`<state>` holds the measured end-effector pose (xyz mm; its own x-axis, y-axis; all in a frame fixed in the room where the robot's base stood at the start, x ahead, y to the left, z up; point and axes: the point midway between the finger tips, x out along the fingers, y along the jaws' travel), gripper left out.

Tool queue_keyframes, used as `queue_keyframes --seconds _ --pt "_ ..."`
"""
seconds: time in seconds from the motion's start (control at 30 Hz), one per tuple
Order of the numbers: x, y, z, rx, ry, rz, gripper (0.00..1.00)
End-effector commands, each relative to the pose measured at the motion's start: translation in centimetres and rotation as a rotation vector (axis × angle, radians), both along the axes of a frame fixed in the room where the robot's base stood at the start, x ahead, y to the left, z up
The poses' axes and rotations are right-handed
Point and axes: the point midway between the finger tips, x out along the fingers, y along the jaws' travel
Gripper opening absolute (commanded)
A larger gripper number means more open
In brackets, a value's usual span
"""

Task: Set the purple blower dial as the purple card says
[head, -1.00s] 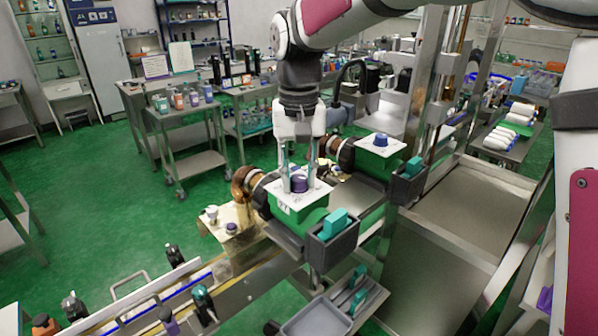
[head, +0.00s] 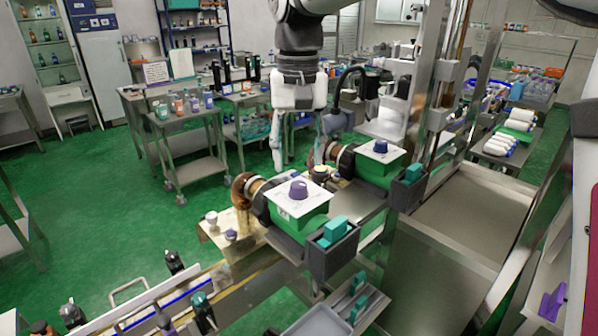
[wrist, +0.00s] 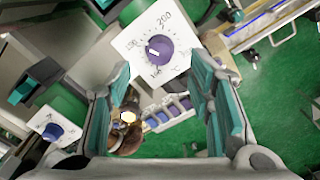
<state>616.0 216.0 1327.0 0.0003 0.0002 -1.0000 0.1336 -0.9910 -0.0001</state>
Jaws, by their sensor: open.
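The purple dial (head: 299,190) sits on a white scale plate (head: 316,201) on top of the near green blower box (head: 300,225). In the wrist view the purple dial (wrist: 160,49) shows a white mark toward its left side, roughly toward a number like 150; 200 stands at upper right. The exact setting is hard to read. My gripper (head: 299,158) is open and empty, above the dial and apart from it. A card with a purplish edge (head: 157,72) stands on the back bench; its writing is too small to read.
A second blower with a blue dial (head: 381,147) stands behind to the right; it also shows in the wrist view (wrist: 53,131). A grey holder with a teal block (head: 334,232) is fixed in front of the near blower. A metal column (head: 430,90) rises at right.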

Motion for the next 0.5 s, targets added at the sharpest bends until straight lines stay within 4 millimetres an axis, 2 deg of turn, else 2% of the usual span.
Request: queue_keyframes --seconds 0.03,0.2,0.33,0.5 --pt "0.1 0.1 1.1 0.002 -0.004 0.000 0.48" --pt "0.1 0.1 4.0 0.001 -0.003 0.000 0.48" --pt "0.0 0.0 5.3 0.000 0.000 0.000 0.48" --pt "0.0 0.0 5.9 0.000 0.000 0.000 0.48"
